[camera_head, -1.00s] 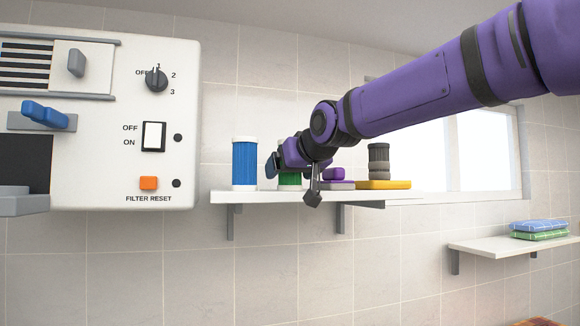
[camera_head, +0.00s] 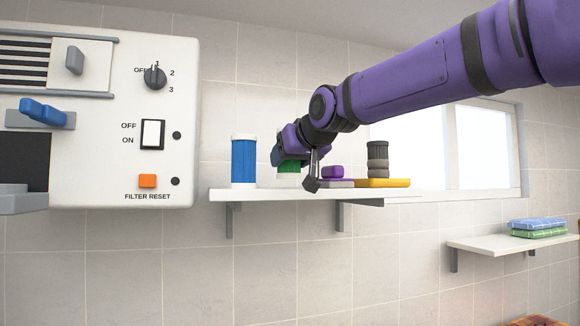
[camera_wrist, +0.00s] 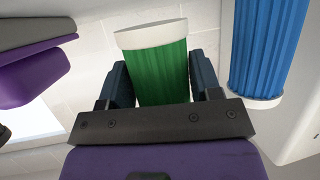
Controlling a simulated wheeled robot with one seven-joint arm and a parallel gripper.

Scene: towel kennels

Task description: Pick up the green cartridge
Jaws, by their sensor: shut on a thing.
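The green cartridge (camera_wrist: 163,72) is a ribbed green cylinder with a white end cap. In the wrist view it stands between the two fingers of my gripper (camera_wrist: 162,80), which is shut on it. In the head view the green cartridge (camera_head: 288,167) is mostly hidden behind my gripper (camera_head: 282,158). A gap seems to show between its lower end and the white shelf (camera_head: 270,196), so it looks raised a little.
A blue cartridge (camera_head: 244,162) stands upright just left of the green one. To the right on the shelf are a purple object (camera_head: 333,172) and a dark stacked object (camera_head: 378,158) on a yellow base. A white wall panel (camera_head: 100,120) with switches is at left.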

